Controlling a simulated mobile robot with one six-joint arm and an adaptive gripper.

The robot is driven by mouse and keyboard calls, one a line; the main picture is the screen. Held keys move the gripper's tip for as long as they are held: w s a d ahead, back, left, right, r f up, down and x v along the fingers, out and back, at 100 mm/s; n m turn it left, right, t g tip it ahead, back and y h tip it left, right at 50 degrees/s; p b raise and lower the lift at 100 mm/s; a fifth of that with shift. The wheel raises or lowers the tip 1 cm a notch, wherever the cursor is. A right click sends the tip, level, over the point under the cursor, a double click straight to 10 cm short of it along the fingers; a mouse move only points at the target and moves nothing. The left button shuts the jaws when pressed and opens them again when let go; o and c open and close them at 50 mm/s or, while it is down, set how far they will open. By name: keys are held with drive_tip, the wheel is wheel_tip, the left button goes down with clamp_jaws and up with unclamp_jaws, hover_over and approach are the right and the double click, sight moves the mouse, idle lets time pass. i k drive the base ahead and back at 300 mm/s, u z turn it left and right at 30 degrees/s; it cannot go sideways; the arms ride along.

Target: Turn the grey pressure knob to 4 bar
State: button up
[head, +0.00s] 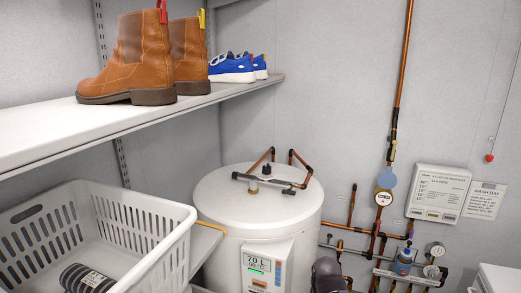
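The grey pressure knob cannot be picked out with certainty. A small grey round part (431,271) sits at the lower right among the pipe fittings and may be it; any marks on it are too small to read. A round pressure gauge (437,249) is just above it, its reading not legible. A blue fitting (403,263) is just to the left. My gripper is not in view.
A white tank (225,213) with a lit 70 L panel stands in the middle. Copper pipes (401,60) climb the wall. A shelf (40,138) with boots and shoes and a white basket (165,245) fill the left. A dark rounded object (327,275) stands before the pipes.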

sight(431, 272)
drive_tip(key=z, duration=1.05)
drive_tip(key=k, duration=0.65)
drive_tip(key=u, duration=0.1)
drive_tip(key=i, duration=0.75)
drive_tip(key=u, duration=0.1)
